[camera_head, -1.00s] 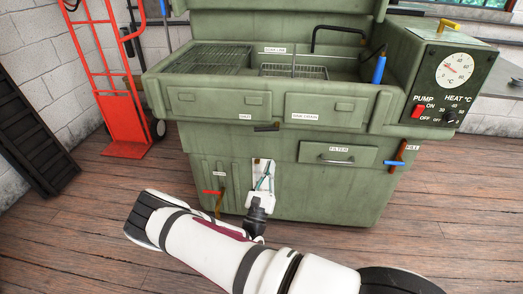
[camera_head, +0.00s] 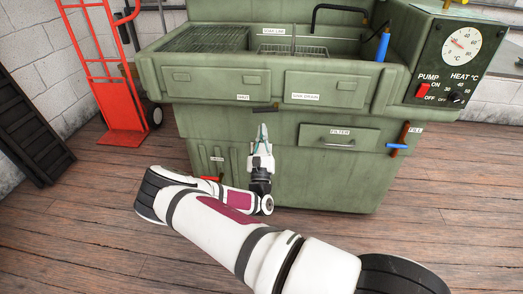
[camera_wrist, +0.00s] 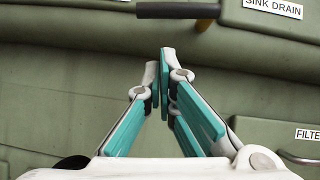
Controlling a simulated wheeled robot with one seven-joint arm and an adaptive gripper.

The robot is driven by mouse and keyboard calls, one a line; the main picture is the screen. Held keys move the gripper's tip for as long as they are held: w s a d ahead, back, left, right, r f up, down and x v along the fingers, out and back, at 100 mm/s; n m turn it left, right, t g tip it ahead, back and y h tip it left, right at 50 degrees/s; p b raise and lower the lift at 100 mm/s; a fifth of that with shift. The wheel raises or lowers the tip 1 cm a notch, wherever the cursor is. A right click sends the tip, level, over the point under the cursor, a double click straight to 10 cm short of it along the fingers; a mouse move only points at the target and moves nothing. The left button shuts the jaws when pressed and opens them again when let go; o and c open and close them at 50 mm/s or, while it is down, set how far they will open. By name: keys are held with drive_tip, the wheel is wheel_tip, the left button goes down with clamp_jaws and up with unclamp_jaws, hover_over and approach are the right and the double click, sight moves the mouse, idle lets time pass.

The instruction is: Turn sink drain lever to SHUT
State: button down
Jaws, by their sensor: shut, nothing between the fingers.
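The sink drain lever (camera_head: 265,107) has a black handle lying level, pointing left from a brownish stem, under the front lip of the green sink cabinet. It also shows at the top of the wrist view (camera_wrist: 178,10). The SINK DRAIN label (camera_head: 305,97) is to its right and the SHUT label (camera_head: 243,98) to its left. My gripper (camera_head: 263,126) is just below the lever and points up; its teal-padded fingers (camera_wrist: 163,62) are shut and empty. A gap shows between fingertips and handle in the wrist view; contact is not seen.
A filter drawer (camera_head: 340,136) with a bar handle is on the right of the cabinet front. A blue-handled fill lever (camera_head: 398,146) is farther right. A red-handled lever (camera_head: 211,178) is low at left, partly behind my arm. A red hand truck (camera_head: 122,80) stands at left.

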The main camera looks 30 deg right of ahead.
drive_tip(key=r, duration=0.3)
drive_tip(key=shift+w, duration=0.25)
drive_tip(key=shift+r, duration=0.1)
drive_tip(key=shift+w+a+r+m+g+h+p, duration=0.15)
drive_tip(key=shift+r+m+g+h+p, duration=0.2)
drive_tip(key=shift+m+h+p, duration=0.35)
drive_tip(key=shift+w+a+r+m+g+h+p, duration=0.2)
drive_tip(key=shift+r+m+h+p, duration=0.25)
drive_tip(key=shift+m+p, duration=0.45)
